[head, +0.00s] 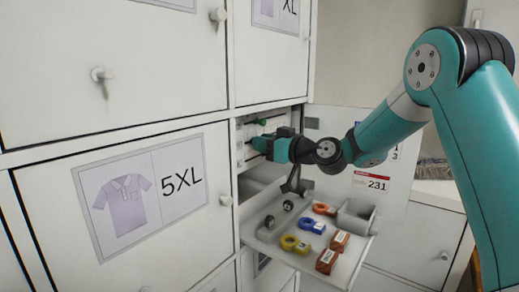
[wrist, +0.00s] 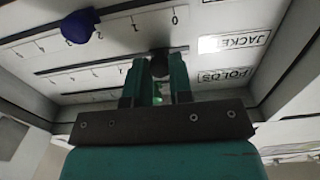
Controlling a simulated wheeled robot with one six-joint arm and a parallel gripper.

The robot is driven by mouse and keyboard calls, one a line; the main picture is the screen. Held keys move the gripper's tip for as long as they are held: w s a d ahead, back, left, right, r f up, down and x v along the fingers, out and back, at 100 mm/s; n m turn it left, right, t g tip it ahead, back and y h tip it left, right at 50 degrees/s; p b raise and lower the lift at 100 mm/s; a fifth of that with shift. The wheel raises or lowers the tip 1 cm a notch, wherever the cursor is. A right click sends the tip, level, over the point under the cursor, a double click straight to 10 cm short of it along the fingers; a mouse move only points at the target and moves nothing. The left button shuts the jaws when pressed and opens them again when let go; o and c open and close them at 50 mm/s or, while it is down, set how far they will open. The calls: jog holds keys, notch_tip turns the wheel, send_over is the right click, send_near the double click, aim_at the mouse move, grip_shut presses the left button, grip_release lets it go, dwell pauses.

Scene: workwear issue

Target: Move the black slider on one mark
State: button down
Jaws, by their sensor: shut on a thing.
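My gripper (wrist: 160,72) is shut on the black slider (wrist: 159,65), a dark knob between its fingertips in the wrist view. The slider is near the right end of a slot on a pale panel (wrist: 110,55) with printed number scales. A blue knob (wrist: 78,25) is on the other slot, at upper left. In the head view my gripper (head: 268,146) reaches into the open compartment, and the black slider is hidden there.
A green knob (head: 262,122) shows above my gripper. Below is a pulled-out tray (head: 345,262) with coloured rings and small orange boxes. Closed locker doors (head: 110,255) stand left; an open door (head: 393,185) is at right.

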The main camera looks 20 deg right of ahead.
jog(key=shift+w+d, duration=0.45)
jog(key=shift+d, duration=0.2)
jog(key=c, duration=1)
grip_release()
